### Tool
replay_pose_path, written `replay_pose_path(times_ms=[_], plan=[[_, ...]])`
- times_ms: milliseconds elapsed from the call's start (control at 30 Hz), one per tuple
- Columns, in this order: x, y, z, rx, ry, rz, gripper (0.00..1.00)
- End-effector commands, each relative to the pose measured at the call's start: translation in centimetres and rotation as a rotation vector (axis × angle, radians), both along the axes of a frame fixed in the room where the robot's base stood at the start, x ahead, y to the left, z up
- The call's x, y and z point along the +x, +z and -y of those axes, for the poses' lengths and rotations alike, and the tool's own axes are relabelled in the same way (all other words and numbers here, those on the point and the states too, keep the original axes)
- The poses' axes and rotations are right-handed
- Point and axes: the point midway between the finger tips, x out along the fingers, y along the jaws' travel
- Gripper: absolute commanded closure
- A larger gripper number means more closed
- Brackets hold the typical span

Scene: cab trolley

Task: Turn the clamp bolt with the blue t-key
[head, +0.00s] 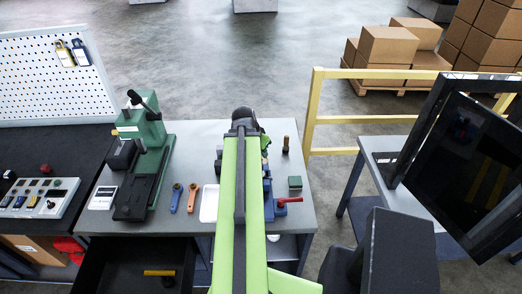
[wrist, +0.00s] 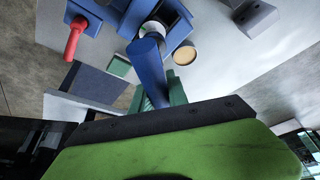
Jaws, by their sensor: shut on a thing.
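In the wrist view a blue bar (wrist: 148,70), which looks like the t-key, runs from between the green ribbed fingers of my gripper (wrist: 157,97). My gripper is shut on it. The bar's far end is by a pale round part (wrist: 153,30), perhaps the clamp bolt, beside a blue block (wrist: 172,25). I cannot tell whether the key is seated on it. A blue vise-like body (wrist: 125,14) with a red handle (wrist: 75,36) lies to the left; it also shows in the head view (head: 268,208). In the head view my arm hides the gripper and key.
On the grey bench are a green press (head: 155,135), a blue wrench (head: 176,197), an orange wrench (head: 193,197), a white tray (head: 209,204), a green block (head: 295,183) and a wooden-topped piece (head: 286,143). An open dark drawer (head: 120,262) is below. A monitor (head: 465,170) stands right.

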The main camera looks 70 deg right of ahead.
Motion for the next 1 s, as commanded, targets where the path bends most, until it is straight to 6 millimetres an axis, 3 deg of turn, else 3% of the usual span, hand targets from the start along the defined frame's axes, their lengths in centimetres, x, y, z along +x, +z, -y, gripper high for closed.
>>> replay_pose_path(times_ms=[1000], plan=[[0.0,-2.3,0.0,0.000,0.000,0.000,1.00]])
